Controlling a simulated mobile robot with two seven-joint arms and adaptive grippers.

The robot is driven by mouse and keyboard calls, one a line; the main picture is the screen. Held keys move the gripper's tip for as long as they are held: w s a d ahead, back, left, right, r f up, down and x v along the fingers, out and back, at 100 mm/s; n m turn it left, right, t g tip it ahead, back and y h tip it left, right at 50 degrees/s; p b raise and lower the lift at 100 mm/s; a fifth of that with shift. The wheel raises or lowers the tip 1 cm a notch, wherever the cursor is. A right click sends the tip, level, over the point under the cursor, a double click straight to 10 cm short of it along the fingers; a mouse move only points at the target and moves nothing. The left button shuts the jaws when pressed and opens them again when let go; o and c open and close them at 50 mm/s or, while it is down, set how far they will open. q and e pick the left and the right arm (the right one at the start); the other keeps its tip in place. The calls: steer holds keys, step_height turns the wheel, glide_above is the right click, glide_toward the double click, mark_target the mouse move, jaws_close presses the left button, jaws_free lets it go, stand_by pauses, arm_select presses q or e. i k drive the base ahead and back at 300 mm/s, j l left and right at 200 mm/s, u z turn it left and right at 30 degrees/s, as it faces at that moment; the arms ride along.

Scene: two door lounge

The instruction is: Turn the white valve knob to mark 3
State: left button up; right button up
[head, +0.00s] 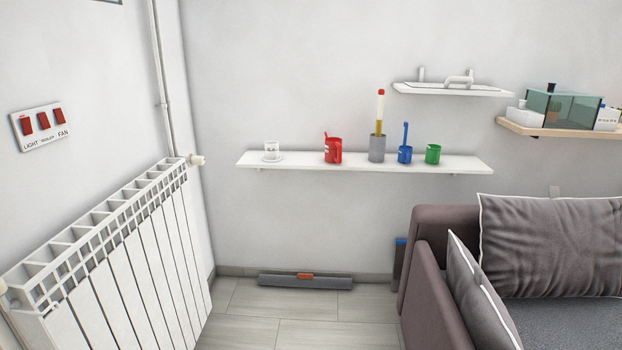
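Neither of my grippers shows in the head view.
A white shelf (460,163) on the back wall holds a glass, several cups and a grey holder. A switch panel (40,127) is on the left wall. A sofa (435,270) fills the lower right. A grey bar (305,282) lies by the wall; the floor (290,325) before it is clear.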

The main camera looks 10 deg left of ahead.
mark_target(194, 161)
steer(key=i, duration=1.65)
